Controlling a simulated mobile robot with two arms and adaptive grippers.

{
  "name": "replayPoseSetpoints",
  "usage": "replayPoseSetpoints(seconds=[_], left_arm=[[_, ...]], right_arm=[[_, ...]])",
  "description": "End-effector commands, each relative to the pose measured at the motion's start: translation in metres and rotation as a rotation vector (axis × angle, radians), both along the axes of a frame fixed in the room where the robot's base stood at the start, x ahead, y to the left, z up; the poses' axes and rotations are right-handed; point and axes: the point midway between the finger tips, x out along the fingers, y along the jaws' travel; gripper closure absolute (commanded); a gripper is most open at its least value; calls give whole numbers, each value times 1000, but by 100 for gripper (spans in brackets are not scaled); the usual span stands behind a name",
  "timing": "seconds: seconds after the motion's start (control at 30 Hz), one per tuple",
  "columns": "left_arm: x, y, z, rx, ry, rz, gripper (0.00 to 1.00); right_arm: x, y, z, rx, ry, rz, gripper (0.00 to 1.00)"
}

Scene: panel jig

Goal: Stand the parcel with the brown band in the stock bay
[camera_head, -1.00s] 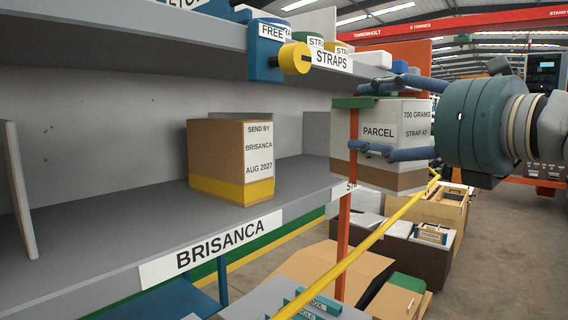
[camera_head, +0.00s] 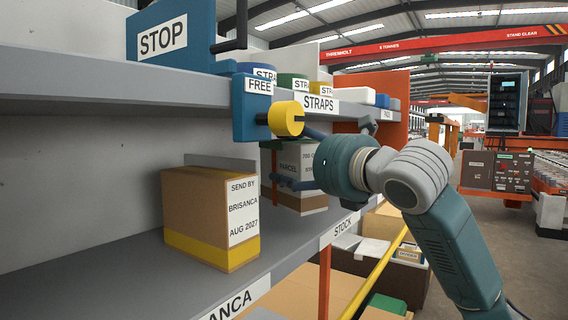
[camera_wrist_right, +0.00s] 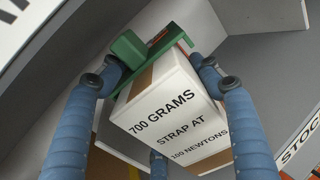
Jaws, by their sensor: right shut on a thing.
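The parcel with the brown band (camera_head: 300,205) is white with a brown stripe low down. It is upright in the head view, over the shelf section marked STOCK (camera_head: 342,230). My right gripper (camera_head: 284,162) is shut on it, with blue fingers on its sides. In the right wrist view the parcel (camera_wrist_right: 172,118) shows its "700 GRAMS" face between the fingers of my right gripper (camera_wrist_right: 158,80). A green piece (camera_wrist_right: 165,45) lies at its top edge. I cannot tell whether its base touches the shelf. My left gripper is out of view.
A brown parcel with a yellow band (camera_head: 205,210) stands in the BRISANCA bay to the left, before a low grey divider (camera_head: 225,160). A blue FREE box with a yellow knob (camera_head: 286,119) hangs from the upper shelf, close to my right arm.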

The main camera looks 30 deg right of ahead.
Motion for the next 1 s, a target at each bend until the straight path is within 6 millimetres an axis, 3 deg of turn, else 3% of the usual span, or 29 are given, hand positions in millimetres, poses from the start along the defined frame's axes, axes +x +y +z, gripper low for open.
replayPoseSetpoints(seconds=[0.1, 0.23, 0.5, 0.7, 1.0], left_arm=[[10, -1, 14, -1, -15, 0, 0], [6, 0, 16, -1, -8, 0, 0], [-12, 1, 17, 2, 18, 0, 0], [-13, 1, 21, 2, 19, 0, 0], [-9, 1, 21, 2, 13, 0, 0]], right_arm=[[19, 0, 6, 2, -7, 2, 94], [29, 0, 5, 0, -10, 0, 94], [31, -1, -17, -1, -6, 0, 94], [31, 0, -30, 0, -8, 0, 94], [30, -1, -31, -2, -11, -1, 94]])
